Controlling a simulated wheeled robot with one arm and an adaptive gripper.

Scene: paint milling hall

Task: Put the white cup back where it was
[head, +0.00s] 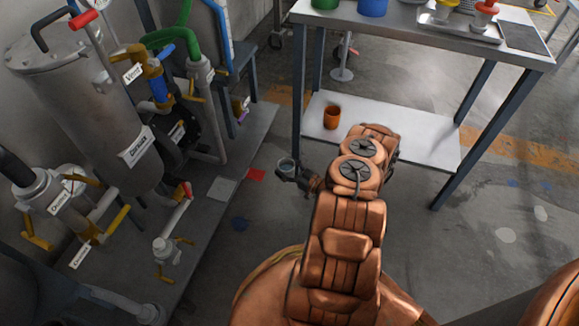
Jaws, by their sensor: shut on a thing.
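My gripper (290,174) is left of my arm, in front of the steel table, and is shut on a small cup (286,163). The cup has a pale rim and a grey-blue inside, and looks roughly upright. Its outer side is mostly hidden by the fingers, so I cannot clearly tell that it is white. The held cup is close to the edge of the grey platform on the left. I cannot tell its exact height.
The steel table (440,30) bears a green container (326,4), a blue container (373,7) and a tray (462,32) with cups. An orange-brown cup (332,117) stands on its lower shelf (420,145). Pipes, valves and a tank (95,120) crowd the left.

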